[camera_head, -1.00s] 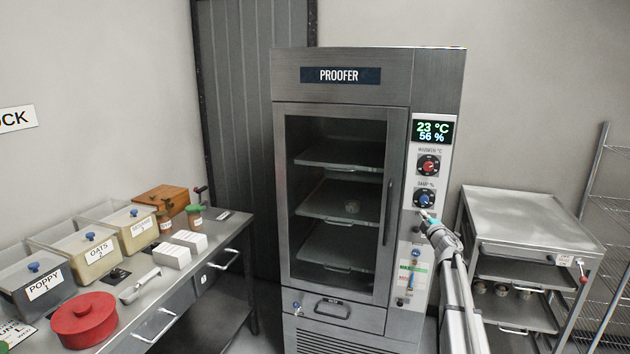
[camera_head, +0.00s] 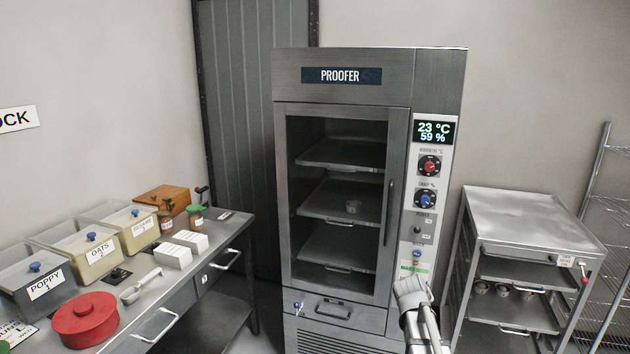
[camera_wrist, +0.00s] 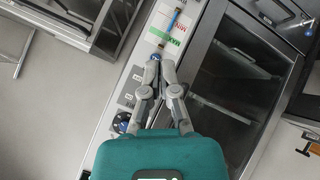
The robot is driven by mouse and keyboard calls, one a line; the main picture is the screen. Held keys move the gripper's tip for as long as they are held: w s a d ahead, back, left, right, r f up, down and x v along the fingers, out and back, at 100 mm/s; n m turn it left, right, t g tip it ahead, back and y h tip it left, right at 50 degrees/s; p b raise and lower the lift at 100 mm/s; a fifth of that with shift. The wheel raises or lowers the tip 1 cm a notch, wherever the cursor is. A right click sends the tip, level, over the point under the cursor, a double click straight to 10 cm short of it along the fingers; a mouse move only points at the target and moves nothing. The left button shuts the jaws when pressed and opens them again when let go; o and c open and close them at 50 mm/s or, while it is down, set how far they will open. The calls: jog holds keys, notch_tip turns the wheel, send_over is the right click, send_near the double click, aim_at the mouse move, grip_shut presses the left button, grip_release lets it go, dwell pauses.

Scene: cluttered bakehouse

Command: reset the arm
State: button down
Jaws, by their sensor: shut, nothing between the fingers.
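My gripper (camera_wrist: 161,64) is shut and empty in the wrist view, its fingertips over the proofer's control strip. In the head view my arm rises from the bottom edge in front of the lower control strip; I cannot make out the fingertips there. The proofer (camera_head: 355,95) stands upright with its glass door shut. Its display (camera_head: 433,132) reads 23 °C and 59 %. Below it are a red knob (camera_head: 429,166) and a blue knob (camera_head: 425,199). I cannot tell whether the fingertips touch the panel.
A steel rack table (camera_head: 515,212) with small pots on a shelf stands close on the right, beside wire shelving (camera_head: 612,240). At left, a counter (camera_head: 190,285) holds bins, a red lidded pot (camera_head: 84,318), a scoop (camera_head: 140,287) and jars. Small white boxes (camera_head: 180,250) sit there too.

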jog(key=s+a+f+g+y, duration=0.2)
jog(key=s+a, duration=0.5)
jog(key=s, duration=0.4)
jog(key=s+a+f+g+y, duration=0.3)
jog(key=s+a+g, duration=0.3)
jog(key=s, duration=0.6)
jog(key=shift+s+a+f+m, duration=0.3)
jog(key=shift+a+f+m, duration=0.1)
jog(key=shift+a+f, duration=0.25)
